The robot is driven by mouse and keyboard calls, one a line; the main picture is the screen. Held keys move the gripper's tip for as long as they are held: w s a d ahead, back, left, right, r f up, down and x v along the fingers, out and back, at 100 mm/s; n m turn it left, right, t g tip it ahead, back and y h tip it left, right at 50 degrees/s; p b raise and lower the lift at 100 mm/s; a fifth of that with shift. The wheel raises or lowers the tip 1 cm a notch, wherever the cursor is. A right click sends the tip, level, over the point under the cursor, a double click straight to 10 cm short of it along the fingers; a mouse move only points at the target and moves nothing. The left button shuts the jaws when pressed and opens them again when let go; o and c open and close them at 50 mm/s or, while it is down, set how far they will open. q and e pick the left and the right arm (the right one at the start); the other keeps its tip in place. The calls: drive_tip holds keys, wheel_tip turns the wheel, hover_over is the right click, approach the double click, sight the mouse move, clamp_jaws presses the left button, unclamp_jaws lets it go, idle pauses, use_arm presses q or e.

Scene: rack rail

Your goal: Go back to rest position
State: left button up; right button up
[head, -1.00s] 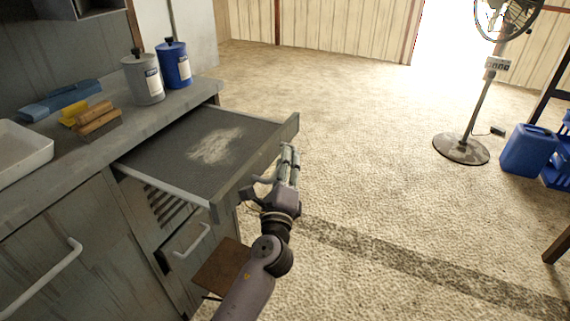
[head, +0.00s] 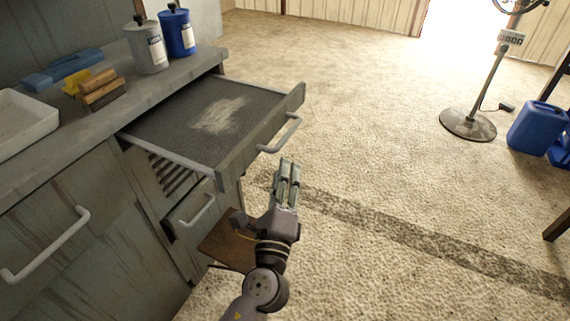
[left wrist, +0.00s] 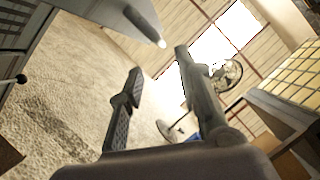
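My left gripper (head: 288,172) is in front of the pulled-out drawer, apart from its white handle (head: 283,134). Its fingers hold nothing. In the left wrist view the two fingers of the left gripper (left wrist: 158,62) stand apart with a clear gap and nothing between them. The drawer (head: 165,128) is open, and a pale powdery patch (head: 220,114) lies on its dark bottom. My right gripper shows in neither view.
The counter (head: 85,130) holds a white tray (head: 22,122), a brush (head: 100,90), a grey canister (head: 146,48) and a blue canister (head: 176,33). A fan stand (head: 468,124) and a blue jug (head: 538,127) stand at the right. The floor between is clear.

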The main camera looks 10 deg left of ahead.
use_arm(q)
drive_tip(key=shift+f, duration=0.1)
idle(0.4)
drive_tip(key=s+a+f+n+g+y, duration=0.1)
drive_tip(key=s+a+f+n+g, duration=0.3)
drive_tip(key=f, duration=0.6)
drive_tip(key=s+a+f+n+g, duration=0.25)
drive_tip(key=a+f+n, duration=0.2)
drive_tip(key=f, duration=0.65)
drive_tip(key=s+a+f+n+g+y, duration=0.1)
drive_tip(key=s+a+f+n+g, duration=0.3)
drive_tip(key=f, duration=0.6)
drive_tip(key=s+a+f+n+g+h, duration=0.2)
drive_tip(key=s+f+n+g, duration=0.7)
drive_tip(key=s+f, duration=0.65)
drive_tip(key=s+a+p, duration=0.2)
drive_tip(key=s+p, duration=1.4)
drive_tip(key=s, duration=0.2)
drive_tip(key=shift+s+a+p, duration=0.15)
drive_tip(key=shift+a+p, duration=0.15)
drive_tip(key=shift+a, duration=0.05)
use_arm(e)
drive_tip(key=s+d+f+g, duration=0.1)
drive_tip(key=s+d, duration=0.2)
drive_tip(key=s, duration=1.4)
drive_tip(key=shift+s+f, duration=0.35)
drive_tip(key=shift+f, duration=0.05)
